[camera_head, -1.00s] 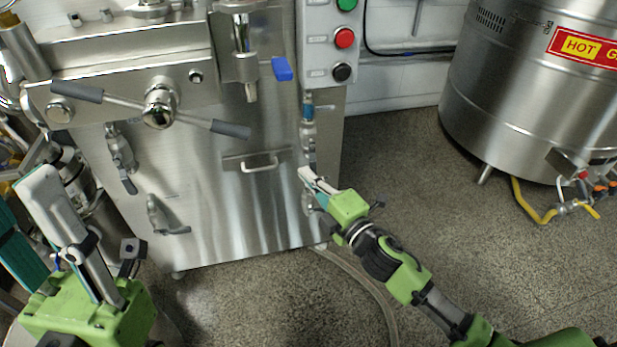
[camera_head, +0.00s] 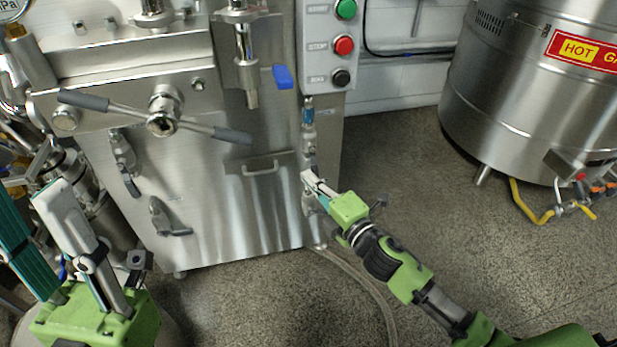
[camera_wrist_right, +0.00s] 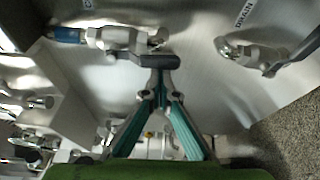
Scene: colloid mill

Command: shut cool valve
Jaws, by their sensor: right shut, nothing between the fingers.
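A small valve with a blue fitting (camera_head: 308,118) is on the right side of the steel mill; its label is not readable, so I cannot confirm it is the cool valve. In the right wrist view this valve (camera_wrist_right: 112,38) has a dark lever (camera_wrist_right: 142,59) across the picture. My right gripper (camera_head: 308,178) is beside the mill's side, below the blue fitting. Its fingers (camera_wrist_right: 160,75) are shut and empty, with the tips at the lever; whether they touch it is unclear. My left gripper (camera_head: 38,208) is open and empty at the lower left.
A drain-labelled valve (camera_wrist_right: 240,50) is near the lever. Two front valves (camera_head: 125,165) (camera_head: 163,215) and a long-handled bar (camera_head: 160,120) are on the mill. A button panel (camera_head: 325,45) is above; a hot steel tank (camera_head: 500,110) stands right. Floor (camera_head: 420,220) between is clear.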

